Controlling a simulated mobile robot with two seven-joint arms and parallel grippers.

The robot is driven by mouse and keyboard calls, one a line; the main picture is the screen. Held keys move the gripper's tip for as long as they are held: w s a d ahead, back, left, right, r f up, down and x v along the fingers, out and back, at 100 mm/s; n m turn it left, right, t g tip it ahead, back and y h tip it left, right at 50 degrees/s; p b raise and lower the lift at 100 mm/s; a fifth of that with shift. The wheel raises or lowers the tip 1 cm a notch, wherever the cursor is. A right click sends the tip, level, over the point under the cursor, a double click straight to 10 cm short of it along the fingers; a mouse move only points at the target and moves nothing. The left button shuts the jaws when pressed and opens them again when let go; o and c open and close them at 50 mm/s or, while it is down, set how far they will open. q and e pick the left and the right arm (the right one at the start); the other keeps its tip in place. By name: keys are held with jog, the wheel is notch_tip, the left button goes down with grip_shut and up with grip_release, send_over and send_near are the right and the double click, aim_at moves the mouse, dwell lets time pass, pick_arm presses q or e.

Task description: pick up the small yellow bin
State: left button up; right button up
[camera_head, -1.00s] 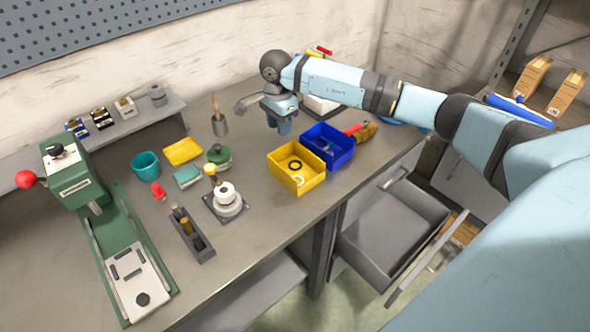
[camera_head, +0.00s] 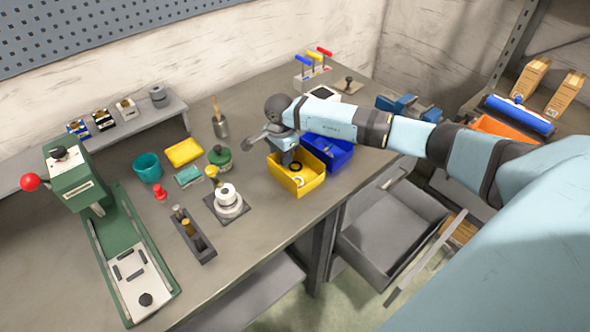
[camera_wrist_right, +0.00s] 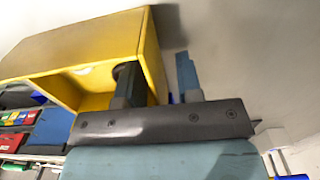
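The small yellow bin (camera_head: 299,183) stands near the front edge of the workbench, with a dark ring and a pale piece inside it. My right gripper (camera_head: 288,160) points down at the bin's back wall, and its arm hides part of that wall. In the right wrist view, the yellow bin (camera_wrist_right: 95,50) fills the upper left. My right gripper (camera_wrist_right: 158,85) is open there, one finger inside the bin and the other outside, with the wall between them and a gap to the outer finger. My left gripper is not in view.
A blue bin (camera_head: 330,155) stands close beside the yellow bin, under my right arm. A white fixture on a dark plate (camera_head: 229,202) and a green-lidded pot (camera_head: 219,157) stand to the left. An open drawer (camera_head: 392,230) juts out below the bench edge.

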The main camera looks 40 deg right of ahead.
grip_shut()
jog(key=shift+r, duration=0.1)
